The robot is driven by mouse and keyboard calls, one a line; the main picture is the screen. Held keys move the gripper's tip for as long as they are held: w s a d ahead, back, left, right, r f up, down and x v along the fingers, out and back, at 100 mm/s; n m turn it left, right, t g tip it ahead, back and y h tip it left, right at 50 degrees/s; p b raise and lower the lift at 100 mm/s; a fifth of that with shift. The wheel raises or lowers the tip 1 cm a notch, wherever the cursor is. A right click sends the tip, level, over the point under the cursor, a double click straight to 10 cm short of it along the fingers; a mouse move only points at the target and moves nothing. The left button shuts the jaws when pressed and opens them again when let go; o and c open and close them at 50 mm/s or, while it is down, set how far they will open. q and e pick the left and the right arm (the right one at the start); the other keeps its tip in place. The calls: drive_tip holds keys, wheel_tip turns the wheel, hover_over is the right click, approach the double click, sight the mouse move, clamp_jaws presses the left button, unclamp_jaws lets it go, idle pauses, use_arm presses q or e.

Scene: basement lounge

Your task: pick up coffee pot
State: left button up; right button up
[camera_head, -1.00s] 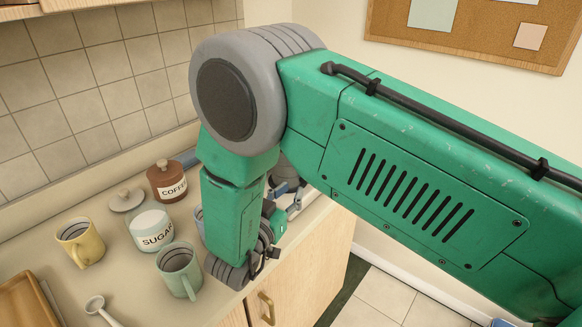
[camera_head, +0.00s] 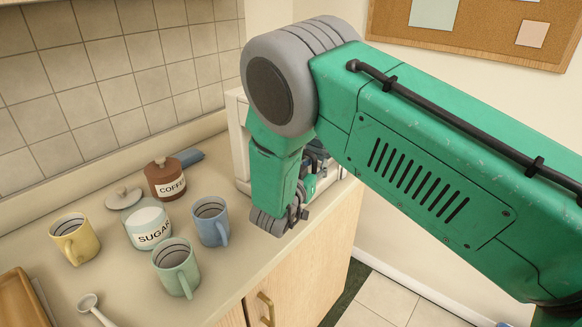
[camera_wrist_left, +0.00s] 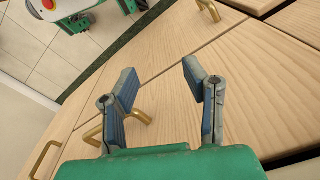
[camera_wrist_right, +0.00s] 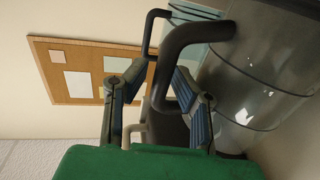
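The coffee pot (camera_wrist_right: 245,95) is clear glass with a black handle (camera_wrist_right: 170,50); it fills the right side of the right wrist view. My right gripper (camera_wrist_right: 158,85) is open, with the curved handle between its fingers. I cannot tell whether either finger touches it. In the head view my right gripper (camera_head: 312,168) is mostly hidden behind its own green arm at the counter's right end, and the pot is hidden there. My left gripper (camera_wrist_left: 160,80) is open and empty, in front of wooden cabinet doors; it is outside the head view.
A white appliance frame (camera_head: 239,140) stands behind my right arm. On the counter (camera_head: 230,268) are a blue mug (camera_head: 211,222), green mug (camera_head: 175,268), yellow mug (camera_head: 76,240), sugar jar (camera_head: 148,226), coffee jar (camera_head: 166,180) and spoon (camera_head: 95,305).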

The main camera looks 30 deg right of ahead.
drive_tip(key=shift+a+r, duration=0.15)
drive_tip(key=shift+s+a, duration=0.1)
drive_tip(key=shift+a, duration=0.05)
clamp_jaws()
drive_tip(key=shift+r, duration=0.15)
drive_tip(key=shift+d+r, duration=0.2)
drive_tip(key=shift+r, duration=0.5)
wheel_tip(320, 180, up, 2)
drive_tip(key=s+d+b, duration=0.1)
drive_tip(key=s+d, duration=0.2)
drive_tip(key=s, duration=0.5)
drive_tip(key=s+d+b, duration=0.1)
drive_tip(key=s+d, duration=0.2)
drive_tip(key=s, duration=0.5)
drive_tip(key=shift+s+d, duration=0.3)
drive_tip(key=shift+d, duration=0.1)
drive_tip(key=shift+w+f, duration=0.1)
